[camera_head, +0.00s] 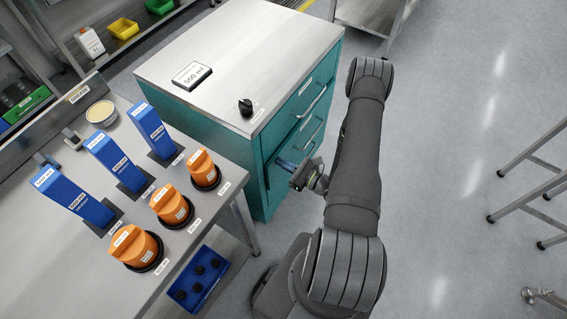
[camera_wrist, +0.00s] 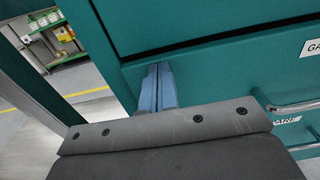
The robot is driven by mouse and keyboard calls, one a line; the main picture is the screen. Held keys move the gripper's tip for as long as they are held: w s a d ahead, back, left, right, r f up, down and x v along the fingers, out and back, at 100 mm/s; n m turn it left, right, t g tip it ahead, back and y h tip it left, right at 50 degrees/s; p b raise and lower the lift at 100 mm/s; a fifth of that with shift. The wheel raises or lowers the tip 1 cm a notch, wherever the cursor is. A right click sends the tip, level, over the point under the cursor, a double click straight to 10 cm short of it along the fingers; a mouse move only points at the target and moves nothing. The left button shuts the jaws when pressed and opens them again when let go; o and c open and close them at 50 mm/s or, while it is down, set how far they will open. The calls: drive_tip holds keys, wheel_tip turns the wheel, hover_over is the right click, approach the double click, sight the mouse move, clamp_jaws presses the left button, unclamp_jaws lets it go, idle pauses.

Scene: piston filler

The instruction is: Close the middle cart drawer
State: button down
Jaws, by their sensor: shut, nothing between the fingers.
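The teal cart (camera_head: 225,150) has a steel top, and its drawer fronts face right in the head view. Two bar handles show there, an upper one (camera_head: 313,100) and a lower one (camera_head: 311,133). My gripper (camera_head: 284,164) is shut and empty, low at the cart's drawer side. In the wrist view its blue fingers (camera_wrist: 158,84) are together against or just before a teal drawer front (camera_wrist: 220,72); contact is unclear. A dark gap runs above that front. I cannot tell how far the middle drawer stands out. My arm hides the lower fronts.
A label plate (camera_head: 192,75) and a black knob (camera_head: 245,107) sit on the cart top. The bench at left holds blue boxes (camera_head: 113,161) and orange parts (camera_head: 171,206). A blue bin (camera_head: 198,278) is below. The floor at right is clear up to a metal frame (camera_head: 535,160).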

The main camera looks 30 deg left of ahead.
drive_tip(key=shift+a+r, duration=0.1)
drive_tip(key=shift+a, duration=1.1)
drive_tip(key=shift+w+d, duration=0.1)
drive_tip(key=d, duration=1.4)
drive_tip(key=shift+d, duration=0.25)
drive_tip(key=a, duration=1.4)
